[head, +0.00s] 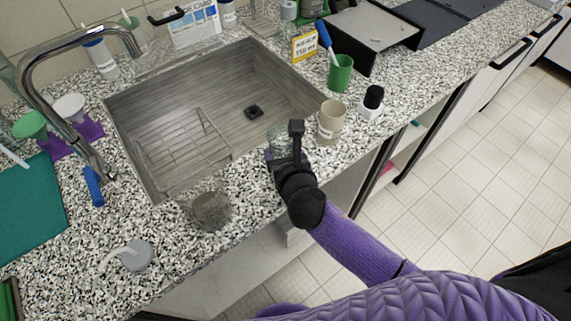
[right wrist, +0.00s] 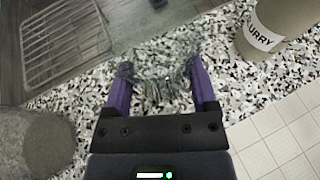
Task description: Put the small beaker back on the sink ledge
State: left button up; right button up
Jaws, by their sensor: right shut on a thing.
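The small beaker (head: 279,136) is clear glass and hard to see against the speckled counter. My right gripper (head: 290,150) is shut on it at the front edge of the sink (head: 185,92). In the right wrist view the beaker (right wrist: 160,82) sits between the two purple fingers (right wrist: 162,90), over the speckled sink ledge (right wrist: 85,85). The ledge also shows in the head view (head: 252,176). I cannot tell whether the beaker's base touches the ledge. My left gripper is not in view.
A beige slurry cup (head: 331,121) stands just right of the gripper, with a black-capped bottle (head: 371,101) beyond. A grey-brown container (head: 211,210) stands to the left on the ledge. A wire rack (head: 185,140) lies in the sink. The ledge between container and gripper is clear.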

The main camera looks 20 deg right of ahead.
notch_tip(320, 180, down, 4)
jog(key=shift+f+b, duration=0.25)
jog(key=shift+b, duration=0.95)
jog(key=shift+r, duration=0.25)
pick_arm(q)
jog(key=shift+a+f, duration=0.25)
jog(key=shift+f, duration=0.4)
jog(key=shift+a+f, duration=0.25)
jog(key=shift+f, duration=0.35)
pick_arm(e)
jog(key=shift+f, duration=0.1)
jog(key=o, duration=1.3)
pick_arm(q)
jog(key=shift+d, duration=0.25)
pick_arm(e)
jog(key=shift+o, duration=0.2)
